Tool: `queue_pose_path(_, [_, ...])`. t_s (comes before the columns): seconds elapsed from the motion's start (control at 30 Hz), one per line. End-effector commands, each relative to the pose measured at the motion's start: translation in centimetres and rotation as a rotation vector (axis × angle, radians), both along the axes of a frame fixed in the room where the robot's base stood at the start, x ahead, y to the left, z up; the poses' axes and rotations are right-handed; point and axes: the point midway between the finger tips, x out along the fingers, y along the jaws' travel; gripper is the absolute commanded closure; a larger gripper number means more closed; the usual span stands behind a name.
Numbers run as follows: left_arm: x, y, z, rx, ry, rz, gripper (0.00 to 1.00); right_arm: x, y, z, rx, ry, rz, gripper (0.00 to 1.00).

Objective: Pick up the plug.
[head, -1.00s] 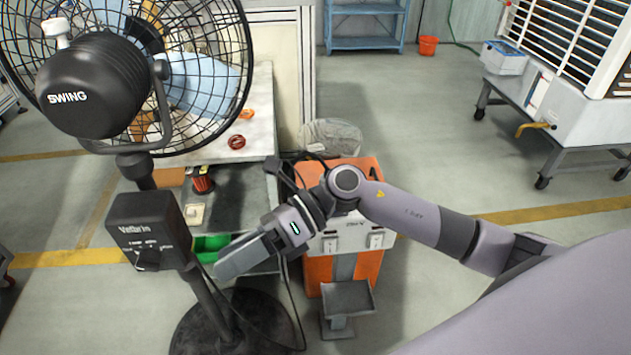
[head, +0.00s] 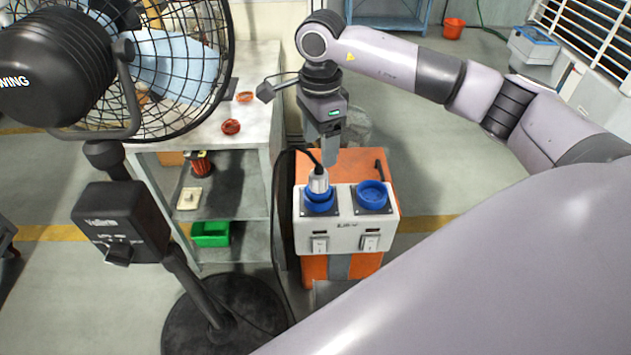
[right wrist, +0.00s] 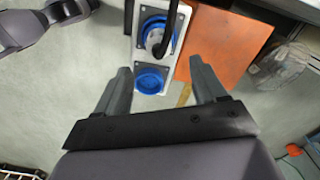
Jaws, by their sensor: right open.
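The plug (head: 319,182) is grey-white with a black cable and stands upright in the left blue socket (head: 318,205) of a white socket panel (head: 345,236) on an orange box. In the right wrist view the plug (right wrist: 155,37) shows at the top, partly covered by its dark cable. My right gripper (head: 330,155) points down, above and slightly behind the plug, apart from it. In the right wrist view its two fingers (right wrist: 163,80) are spread and empty, with the empty socket (right wrist: 150,82) showing between them. My left gripper is not in view.
A second blue socket (head: 371,195) beside the plug is empty. A standing fan (head: 130,215) is at the left. A workbench (head: 262,110) with shelves and a green bin (head: 210,233) is behind it. Open floor (head: 450,170) lies right of the orange box.

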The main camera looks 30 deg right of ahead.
Motion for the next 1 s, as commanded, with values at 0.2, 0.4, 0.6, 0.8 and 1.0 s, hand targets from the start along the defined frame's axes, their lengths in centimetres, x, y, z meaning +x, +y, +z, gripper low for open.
queue_pose_path(0.2, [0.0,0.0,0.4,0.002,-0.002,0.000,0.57,-0.1,-0.1,-2.4,0.000,0.005,-0.001,0.30])
queue_pose_path(0.4, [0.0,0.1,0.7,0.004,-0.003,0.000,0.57,-0.2,-0.2,-5.5,0.001,0.006,0.000,0.30])
queue_pose_path(0.6, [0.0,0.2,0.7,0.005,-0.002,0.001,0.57,-0.2,-0.2,-6.9,0.002,0.002,0.001,0.30])
queue_pose_path(0.8, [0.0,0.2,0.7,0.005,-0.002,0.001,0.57,-0.2,-0.2,-6.9,0.002,0.002,0.001,0.36])
queue_pose_path(1.0, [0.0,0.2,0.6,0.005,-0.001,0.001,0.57,-0.2,-0.2,-6.8,0.002,0.002,0.001,1.00])
